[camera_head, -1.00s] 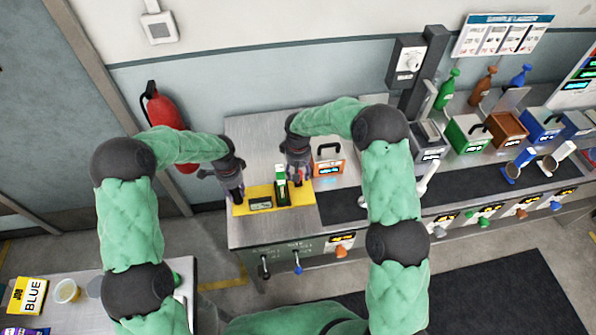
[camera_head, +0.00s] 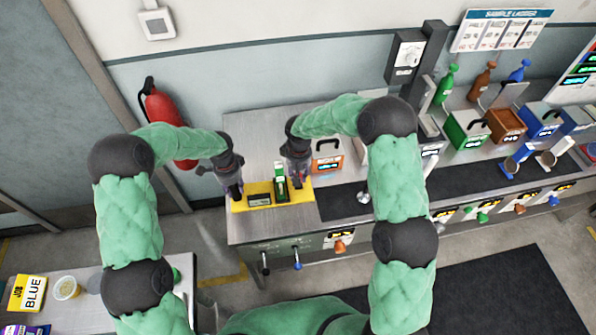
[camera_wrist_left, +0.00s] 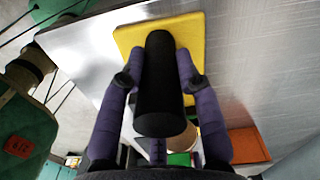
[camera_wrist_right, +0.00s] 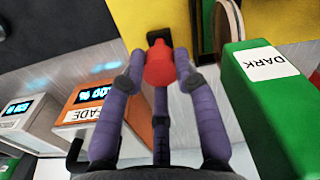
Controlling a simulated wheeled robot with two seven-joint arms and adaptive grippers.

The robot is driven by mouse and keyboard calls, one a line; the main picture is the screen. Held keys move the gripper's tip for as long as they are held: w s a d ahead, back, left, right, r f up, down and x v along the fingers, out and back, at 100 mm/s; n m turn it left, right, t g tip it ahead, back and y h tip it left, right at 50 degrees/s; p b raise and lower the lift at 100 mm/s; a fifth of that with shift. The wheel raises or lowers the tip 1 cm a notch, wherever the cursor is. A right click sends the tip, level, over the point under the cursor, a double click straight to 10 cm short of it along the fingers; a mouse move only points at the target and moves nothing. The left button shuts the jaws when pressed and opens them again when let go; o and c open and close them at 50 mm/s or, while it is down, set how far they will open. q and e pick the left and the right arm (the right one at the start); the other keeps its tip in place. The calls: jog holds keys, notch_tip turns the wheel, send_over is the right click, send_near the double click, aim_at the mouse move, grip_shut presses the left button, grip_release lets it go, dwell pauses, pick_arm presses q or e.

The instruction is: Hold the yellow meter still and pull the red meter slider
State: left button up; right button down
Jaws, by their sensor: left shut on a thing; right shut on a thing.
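The yellow meter (camera_head: 240,206) lies at the left end of the steel counter, with a small display and a green block (camera_head: 280,187) on it. The block also shows in the right wrist view (camera_wrist_right: 262,110), with a label reading DARK. My left gripper (camera_head: 234,192) is shut on a black cylindrical handle (camera_wrist_left: 160,85) at the meter's left end. My right gripper (camera_head: 299,180) is at the meter's right end. In the right wrist view its fingers are shut on the red slider (camera_wrist_right: 159,65), which stands on a dark slot in the yellow plate.
Green, brown and blue boxes and bottles stand farther right. A dark mat (camera_head: 345,203) lies on the counter. Knobs and levers line the counter's front.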

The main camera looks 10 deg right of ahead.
jog(key=shift+a, duration=0.1)
jog(key=c, duration=0.9)
grip_release()
notch_tip(320, 180, up, 12)
jog(key=shift+f, duration=0.1)
